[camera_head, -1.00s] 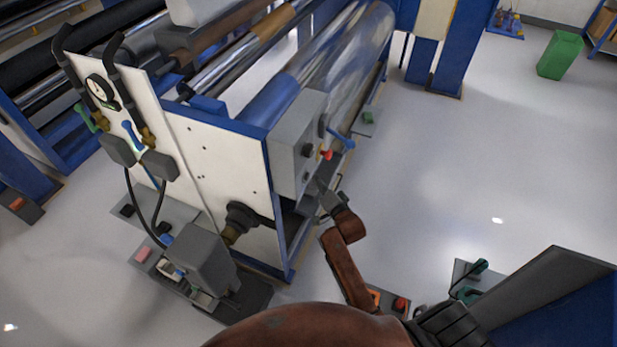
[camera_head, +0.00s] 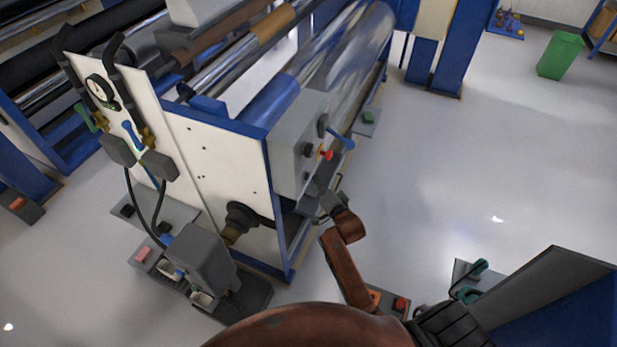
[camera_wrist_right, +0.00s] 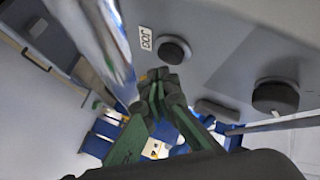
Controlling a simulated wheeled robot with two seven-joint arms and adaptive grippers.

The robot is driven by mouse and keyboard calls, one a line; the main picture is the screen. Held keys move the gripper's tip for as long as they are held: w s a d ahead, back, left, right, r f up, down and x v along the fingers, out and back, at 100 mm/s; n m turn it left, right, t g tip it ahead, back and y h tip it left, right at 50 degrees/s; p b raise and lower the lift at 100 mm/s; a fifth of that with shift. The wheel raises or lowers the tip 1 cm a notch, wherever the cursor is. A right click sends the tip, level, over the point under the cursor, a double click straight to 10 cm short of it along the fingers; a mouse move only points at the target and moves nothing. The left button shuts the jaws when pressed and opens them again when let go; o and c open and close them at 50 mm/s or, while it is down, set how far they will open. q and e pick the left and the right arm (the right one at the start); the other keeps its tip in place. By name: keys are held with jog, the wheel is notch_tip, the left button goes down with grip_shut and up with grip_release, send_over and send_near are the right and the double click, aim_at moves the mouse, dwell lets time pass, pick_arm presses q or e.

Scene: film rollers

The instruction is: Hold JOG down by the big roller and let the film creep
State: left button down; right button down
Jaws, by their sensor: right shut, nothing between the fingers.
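The big roller (camera_head: 345,60) is a long shiny cylinder behind the grey control box (camera_head: 285,148). I cannot tell film from roller surface on it. In the right wrist view a white JOG label (camera_wrist_right: 146,39) sits beside a round black button (camera_wrist_right: 174,49) on the grey panel. My right gripper (camera_head: 322,200) is at the lower front of the box. Its green fingers (camera_wrist_right: 158,84) are shut and empty, just below the button in the picture; I cannot tell whether they touch it. A shiny cylinder (camera_wrist_right: 95,35) runs left of them. My left gripper is out of view.
A red knob (camera_head: 327,155) and a blue lever (camera_head: 345,142) stick out from the box. Another black knob (camera_wrist_right: 275,96) is right of my fingers. A green bin (camera_head: 560,55) stands far right.

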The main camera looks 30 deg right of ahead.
jog(key=shift+w+a, duration=0.25)
jog(key=shift+w, duration=0.05)
jog(key=shift+w+a+p, duration=0.3)
jog(key=shift+w+a, duration=0.05)
jog(key=shift+w, duration=0.05)
dwell(3.3)
jog(key=shift+s+d, duration=0.1)
dwell(0.3)
jog(key=shift+s+d+p, duration=0.5)
jog(key=shift+s+p, duration=0.1)
